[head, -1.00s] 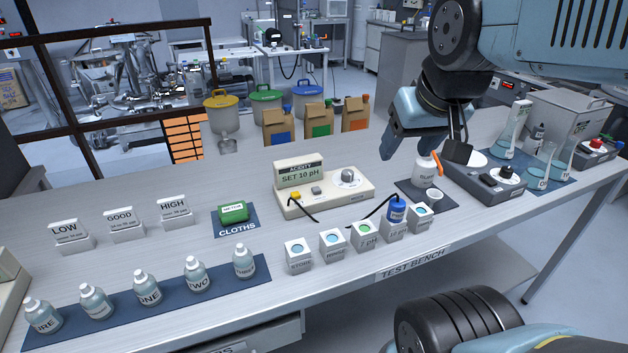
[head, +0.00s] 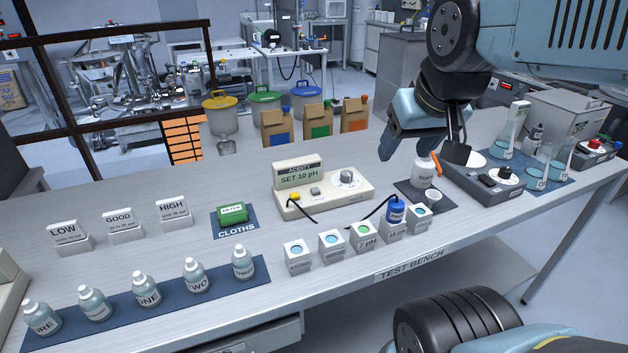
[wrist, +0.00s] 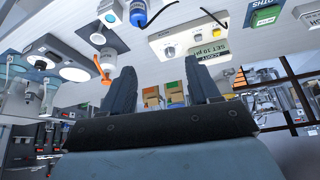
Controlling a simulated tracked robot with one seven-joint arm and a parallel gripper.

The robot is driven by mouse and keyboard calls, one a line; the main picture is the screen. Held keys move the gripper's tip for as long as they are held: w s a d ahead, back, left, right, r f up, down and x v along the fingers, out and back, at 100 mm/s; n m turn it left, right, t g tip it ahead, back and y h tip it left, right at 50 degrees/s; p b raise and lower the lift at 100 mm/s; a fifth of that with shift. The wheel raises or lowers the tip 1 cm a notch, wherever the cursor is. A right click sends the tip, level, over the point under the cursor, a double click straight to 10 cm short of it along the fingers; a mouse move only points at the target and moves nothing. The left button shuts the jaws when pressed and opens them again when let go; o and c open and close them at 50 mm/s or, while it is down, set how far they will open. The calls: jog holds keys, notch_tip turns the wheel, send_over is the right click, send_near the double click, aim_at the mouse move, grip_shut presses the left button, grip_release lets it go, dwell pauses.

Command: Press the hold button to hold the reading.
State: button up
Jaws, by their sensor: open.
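The acidity meter (head: 325,192) is a cream box on the bench, its raised display reading "SET 10 pH". The labels at the buttons are too small to read, so I cannot tell which is hold. The meter also shows upside down in the wrist view (wrist: 188,38), beyond my fingers. My gripper (wrist: 160,66) is open and empty, above the bench to the right of the meter in the head view, touching no button.
A blue probe (head: 396,211) stands in a box in the front row, its black cable near the meter. A rinse bottle (head: 424,173) with an orange spout and a grey stirrer (head: 488,187) stand right of the meter. Green cloths (head: 232,213) lie left.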

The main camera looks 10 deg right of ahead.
grip_shut()
dwell(0.6)
dwell(1.1)
